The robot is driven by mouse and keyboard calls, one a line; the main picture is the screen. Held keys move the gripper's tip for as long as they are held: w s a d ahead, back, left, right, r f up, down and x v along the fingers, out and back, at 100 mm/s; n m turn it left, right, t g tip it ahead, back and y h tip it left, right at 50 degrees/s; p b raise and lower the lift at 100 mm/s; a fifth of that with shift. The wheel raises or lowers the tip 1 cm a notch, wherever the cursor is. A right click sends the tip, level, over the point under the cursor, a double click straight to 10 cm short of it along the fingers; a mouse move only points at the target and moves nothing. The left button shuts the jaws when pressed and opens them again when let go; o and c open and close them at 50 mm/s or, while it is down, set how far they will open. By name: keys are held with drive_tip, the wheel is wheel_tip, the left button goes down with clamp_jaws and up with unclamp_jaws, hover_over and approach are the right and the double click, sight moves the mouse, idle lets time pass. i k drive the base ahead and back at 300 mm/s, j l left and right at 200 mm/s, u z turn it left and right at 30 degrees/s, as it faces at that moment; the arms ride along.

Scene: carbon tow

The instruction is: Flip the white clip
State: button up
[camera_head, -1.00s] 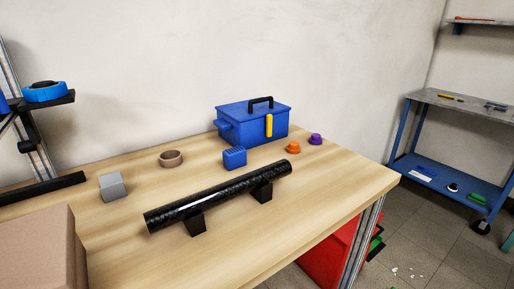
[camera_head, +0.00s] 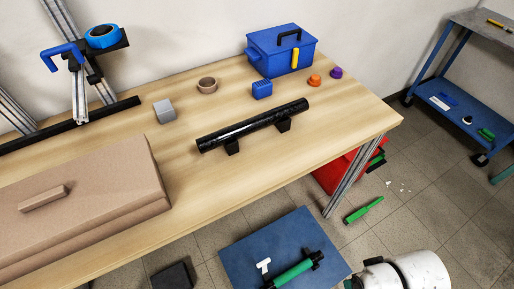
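A small white T-shaped piece (camera_head: 263,266), which may be the white clip, lies on a blue board (camera_head: 240,248) low in the picture. It is beside a green cylinder (camera_head: 293,272) with black ends. Its finer shape is too small to tell. White rounded parts at the bottom right look like links of my arm. My gripper is not in view.
The wooden table (camera_head: 330,125) carries a black tube (camera_head: 252,126) on two black supports, a blue toolbox (camera_head: 282,52) and a cardboard box (camera_head: 80,205). A red bin (camera_head: 340,172) stands under the table. A blue cart (camera_head: 455,100) is at the right.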

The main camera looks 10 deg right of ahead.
sight(262, 264)
drive_tip(key=k+j, duration=0.2)
drive_tip(key=k, duration=0.3)
drive_tip(key=k+j+u, duration=0.1)
drive_tip(key=k, duration=0.4)
drive_tip(key=j, duration=0.1)
